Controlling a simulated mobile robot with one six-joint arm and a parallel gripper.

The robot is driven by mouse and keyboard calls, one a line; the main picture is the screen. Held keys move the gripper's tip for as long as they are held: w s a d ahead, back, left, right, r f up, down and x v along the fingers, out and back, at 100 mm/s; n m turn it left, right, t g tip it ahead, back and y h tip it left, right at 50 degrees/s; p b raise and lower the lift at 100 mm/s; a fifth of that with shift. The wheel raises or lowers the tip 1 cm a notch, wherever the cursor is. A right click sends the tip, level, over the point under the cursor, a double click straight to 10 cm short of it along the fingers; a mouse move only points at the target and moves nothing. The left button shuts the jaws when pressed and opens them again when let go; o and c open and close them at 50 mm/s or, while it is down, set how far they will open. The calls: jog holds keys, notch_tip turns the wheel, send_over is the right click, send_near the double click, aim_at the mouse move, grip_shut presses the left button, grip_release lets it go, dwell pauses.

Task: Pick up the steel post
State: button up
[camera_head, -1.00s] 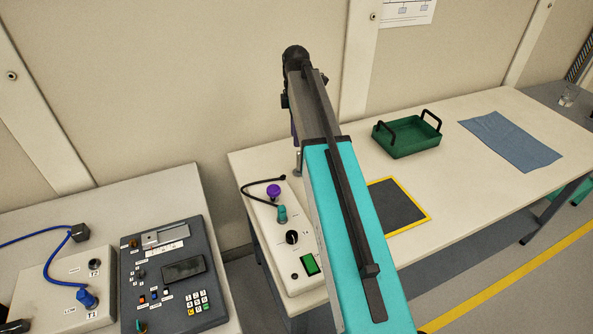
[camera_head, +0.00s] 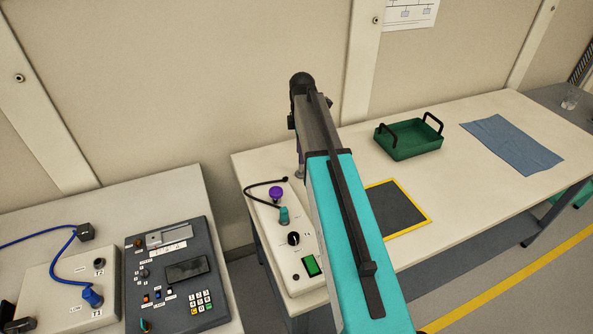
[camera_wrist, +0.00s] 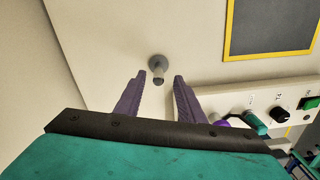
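The steel post (camera_wrist: 157,64) is a small grey cylinder on a round base, standing on the pale bench top. In the wrist view it is just beyond the gap between my fingertips, roughly centred. My gripper (camera_wrist: 159,78) has two purple fingers, spread apart with nothing held between them. In the head view my arm hides most of the gripper. A small grey piece, probably the post (camera_head: 299,172), shows beside the arm there.
A control box (camera_head: 318,239) with a purple knob and a black cable is close by on the bench. A yellow-edged dark mat (camera_head: 401,208), a green tray (camera_head: 402,151) and a blue cloth (camera_head: 510,145) lie to the right. The wall is behind.

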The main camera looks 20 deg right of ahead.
aim_at(301, 173)
jog(key=shift+f, duration=0.9)
jog(key=shift+w+f+p, duration=0.1)
jog(key=shift+f+p, duration=1.05)
jog(key=shift+f, duration=1.45)
jog(key=shift+c, duration=0.5)
grip_shut()
